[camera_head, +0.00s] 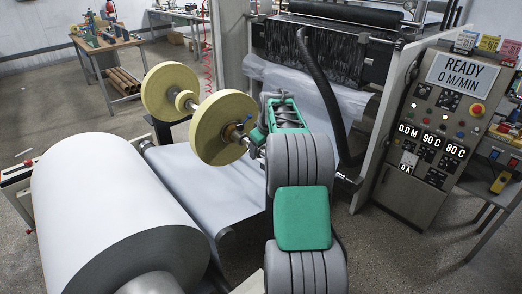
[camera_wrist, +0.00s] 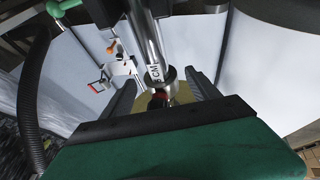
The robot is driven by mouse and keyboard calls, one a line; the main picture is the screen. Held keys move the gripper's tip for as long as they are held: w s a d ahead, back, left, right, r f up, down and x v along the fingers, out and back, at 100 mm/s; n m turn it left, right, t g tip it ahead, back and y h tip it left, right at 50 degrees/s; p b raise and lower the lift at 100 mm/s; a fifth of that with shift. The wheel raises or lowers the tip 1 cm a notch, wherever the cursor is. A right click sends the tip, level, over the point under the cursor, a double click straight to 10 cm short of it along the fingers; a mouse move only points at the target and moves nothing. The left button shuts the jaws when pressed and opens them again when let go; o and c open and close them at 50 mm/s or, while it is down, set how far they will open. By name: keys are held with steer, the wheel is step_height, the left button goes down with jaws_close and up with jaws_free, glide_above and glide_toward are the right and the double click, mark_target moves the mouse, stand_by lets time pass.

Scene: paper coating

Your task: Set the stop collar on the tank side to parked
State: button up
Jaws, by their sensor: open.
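A bright steel shaft (camera_wrist: 145,35) runs down between my fingers in the wrist view, with printed lettering near its lower end. A metal ring that looks like the stop collar (camera_wrist: 158,78) sits on it, with a red and dark part (camera_wrist: 161,97) just below. My gripper (camera_wrist: 160,92) is open, one finger on each side of the collar, with a visible gap; contact cannot be told. In the head view my arm hides much of the shaft right of the large yellow disc (camera_head: 222,125). The collar's setting cannot be read.
A second yellow disc (camera_head: 168,90) sits farther left on the shaft. A black hose (camera_head: 322,85) hangs close to my arm. A control panel (camera_head: 437,125) stands right, showing READY.

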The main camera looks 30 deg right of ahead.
steer(key=shift+x, duration=1.3)
steer(key=shift+c, duration=0.5)
jaws_close()
